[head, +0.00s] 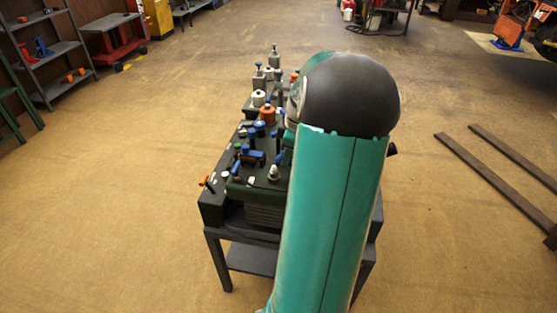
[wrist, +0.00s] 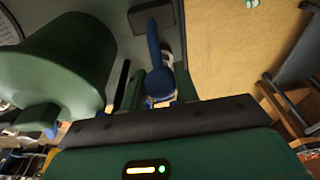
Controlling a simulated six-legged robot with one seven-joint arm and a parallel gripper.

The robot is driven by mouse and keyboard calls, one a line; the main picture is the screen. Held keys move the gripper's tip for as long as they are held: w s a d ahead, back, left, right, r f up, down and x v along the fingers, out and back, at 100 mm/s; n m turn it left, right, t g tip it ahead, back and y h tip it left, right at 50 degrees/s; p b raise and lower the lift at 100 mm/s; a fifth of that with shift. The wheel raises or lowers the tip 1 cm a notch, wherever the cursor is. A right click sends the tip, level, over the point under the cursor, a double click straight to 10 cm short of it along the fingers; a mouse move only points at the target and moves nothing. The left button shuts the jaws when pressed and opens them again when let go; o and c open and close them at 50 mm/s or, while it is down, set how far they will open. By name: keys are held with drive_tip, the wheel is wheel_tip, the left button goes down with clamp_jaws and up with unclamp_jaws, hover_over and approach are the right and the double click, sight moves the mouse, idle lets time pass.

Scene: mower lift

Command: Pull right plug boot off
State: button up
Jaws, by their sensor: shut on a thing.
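In the wrist view my gripper (wrist: 158,92) has its two green fingers on either side of a blue plug boot (wrist: 157,81) and is shut on it. A blue stalk or lead (wrist: 152,38) runs up from the boot toward a dark block (wrist: 153,17) on a grey surface. A pale metal part shows just right of the stalk. Whether the boot still sits on its plug cannot be told. In the head view my teal arm hides my gripper and the right side of the dark engine unit (head: 262,185), which has several blue, orange and white fittings on top.
A large green rounded housing (wrist: 65,60) stands close on the left of my gripper in the wrist view. The engine unit is on a dark stand (head: 219,262). Shelves (head: 45,50) and a red cart (head: 113,38) stand far left; dark rails (head: 497,168) lie right. Floor around the stand is open.

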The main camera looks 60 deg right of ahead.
drive_tip(key=shift+s+d+r, duration=0.15)
drive_tip(key=shift+s+d, duration=0.1)
drive_tip(key=shift+s, duration=0.25)
drive_tip(key=shift+s+d+r, duration=0.1)
drive_tip(key=shift+s+d, duration=0.1)
drive_tip(key=shift+s, duration=0.3)
drive_tip(key=shift+s+d, duration=0.25)
drive_tip(key=shift+s, duration=0.3)
drive_tip(key=shift+s+d, duration=0.2)
drive_tip(key=shift+s, duration=0.35)
drive_tip(key=shift+s+d+f, duration=0.15)
drive_tip(key=shift+s+d, duration=0.1)
drive_tip(key=shift+s, duration=0.35)
drive_tip(key=shift+s+d+f, duration=0.1)
drive_tip(key=shift+s+d, duration=0.15)
drive_tip(key=shift+s, duration=0.3)
drive_tip(key=o, duration=0.7)
drive_tip(key=shift+r, duration=3.55)
